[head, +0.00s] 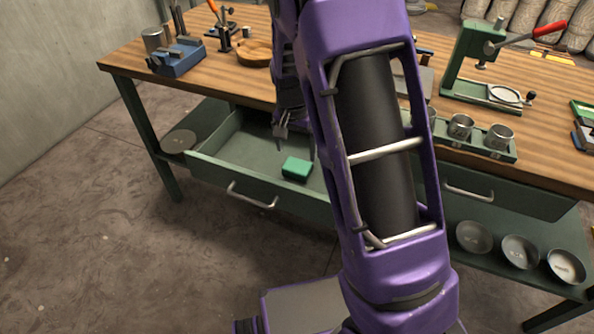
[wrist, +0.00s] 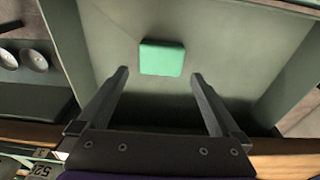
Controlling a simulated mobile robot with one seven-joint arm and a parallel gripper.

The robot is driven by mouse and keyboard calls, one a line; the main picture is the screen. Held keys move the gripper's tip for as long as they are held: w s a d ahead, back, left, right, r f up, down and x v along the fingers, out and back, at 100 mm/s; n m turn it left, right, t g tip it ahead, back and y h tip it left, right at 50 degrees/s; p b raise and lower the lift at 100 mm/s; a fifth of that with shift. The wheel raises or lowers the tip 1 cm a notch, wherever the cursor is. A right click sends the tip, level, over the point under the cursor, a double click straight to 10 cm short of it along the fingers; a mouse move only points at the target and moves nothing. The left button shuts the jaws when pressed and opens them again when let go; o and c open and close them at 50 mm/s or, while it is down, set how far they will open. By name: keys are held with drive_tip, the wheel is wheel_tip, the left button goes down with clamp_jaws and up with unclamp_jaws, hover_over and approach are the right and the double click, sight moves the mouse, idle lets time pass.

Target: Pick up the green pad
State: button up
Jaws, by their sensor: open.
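The green pad (head: 297,168) is a small block lying in the open drawer (head: 225,167) under the workbench. In the wrist view the pad (wrist: 162,58) lies flat on the drawer floor, just past the fingertips and roughly midway between them. My gripper (wrist: 159,76) is open and empty, with its two dark fingers apart on either side of the pad's line. In the head view my gripper (head: 296,140) hangs down over the drawer, close above the pad. My purple arm hides part of the drawer on the right.
The wooden workbench top (head: 130,68) overhangs the drawer's back. Drawer walls surround the pad, with bare drawer floor around it. A second drawer (head: 500,192) is at right. Several metal bowls (head: 474,237) sit on the lower shelf. A green press (head: 470,60) stands on top.

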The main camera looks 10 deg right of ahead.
sight(297, 165)
drive_tip(key=f, duration=0.2)
drive_tip(key=f+b, duration=0.1)
drive_tip(key=f, duration=0.2)
drive_tip(key=w+f, duration=0.1)
drive_tip(key=f, duration=0.1)
drive_tip(key=shift+d+f, duration=0.2)
drive_tip(key=c, duration=1)
